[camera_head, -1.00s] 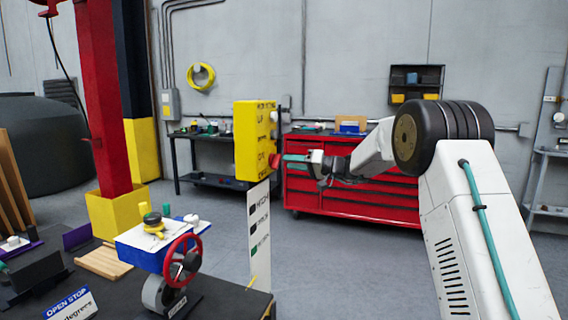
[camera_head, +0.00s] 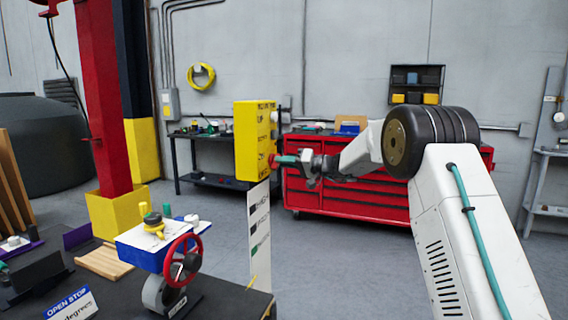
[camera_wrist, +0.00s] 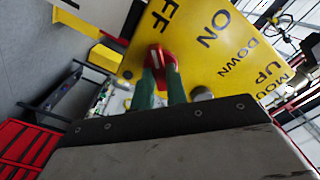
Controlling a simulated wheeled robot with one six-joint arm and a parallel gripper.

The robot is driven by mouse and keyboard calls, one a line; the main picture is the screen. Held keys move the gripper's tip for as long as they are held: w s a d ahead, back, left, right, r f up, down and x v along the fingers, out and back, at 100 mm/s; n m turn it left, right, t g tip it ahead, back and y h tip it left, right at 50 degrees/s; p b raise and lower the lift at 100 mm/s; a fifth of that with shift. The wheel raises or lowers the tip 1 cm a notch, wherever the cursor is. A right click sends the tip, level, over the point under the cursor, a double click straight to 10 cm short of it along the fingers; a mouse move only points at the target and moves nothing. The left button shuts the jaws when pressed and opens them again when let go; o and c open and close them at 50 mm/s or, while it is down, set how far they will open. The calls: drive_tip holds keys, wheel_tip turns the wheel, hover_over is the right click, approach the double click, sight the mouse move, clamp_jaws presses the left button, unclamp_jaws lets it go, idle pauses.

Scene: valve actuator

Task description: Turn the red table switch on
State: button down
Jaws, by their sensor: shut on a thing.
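The red switch (camera_wrist: 158,60) is on the face of a yellow control box (camera_wrist: 135,62), beside the printed words ON and OFF in the wrist view. In the head view the yellow box (camera_head: 254,140) stands upright on a post above the table's right end, and the red switch (camera_head: 273,160) shows at its lower right side. My gripper (camera_wrist: 160,75) has its green fingers shut on the red switch. In the head view my gripper (camera_head: 284,160) reaches in from the right and touches the box side. The fingers partly hide the switch, and its exact setting is hard to tell.
A valve with a red handwheel (camera_head: 183,260) stands on the dark table below left of the box. A white label panel (camera_head: 259,235) is under the box. A red tool cabinet (camera_head: 360,200) stands behind my arm. Open floor lies between.

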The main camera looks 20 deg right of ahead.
drive_tip(key=shift+m, duration=8.6)
drive_tip(key=c, duration=1.4)
unclamp_jaws()
drive_tip(key=shift+d, duration=0.15)
